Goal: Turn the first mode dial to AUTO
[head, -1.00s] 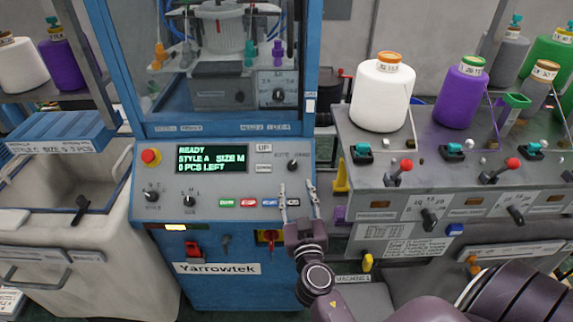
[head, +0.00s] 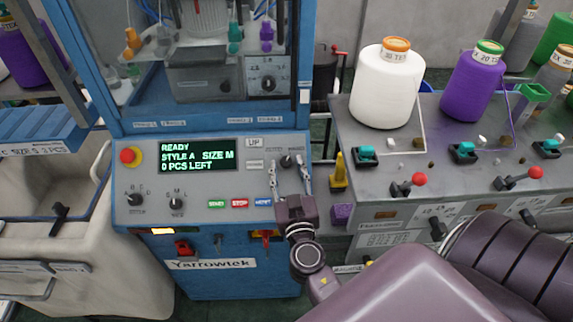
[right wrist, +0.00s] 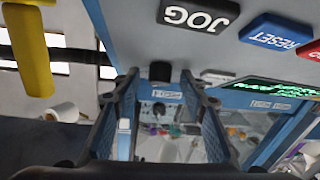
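The mode dial (head: 286,161) is a small dark knob at the upper right of the blue Yarrowtek machine's grey control panel (head: 150,178). The small print around it is too blurred to read surely, so its setting cannot be told. My right gripper (head: 289,172) is open, its two fingers reaching up the panel with their tips near the dial. In the right wrist view the dark knob (right wrist: 160,71) shows between the parted fingertips (right wrist: 160,80); contact cannot be made out. My left gripper is not in view.
The screen (head: 198,156) reads READY, STYLE A, SIZE M, 0 PCS LEFT. A red stop button (head: 129,156), two more dials (head: 137,199) and a row of coloured buttons (head: 239,203) share the panel. A yellow part (head: 339,172) and spool stand (head: 375,190) are at right.

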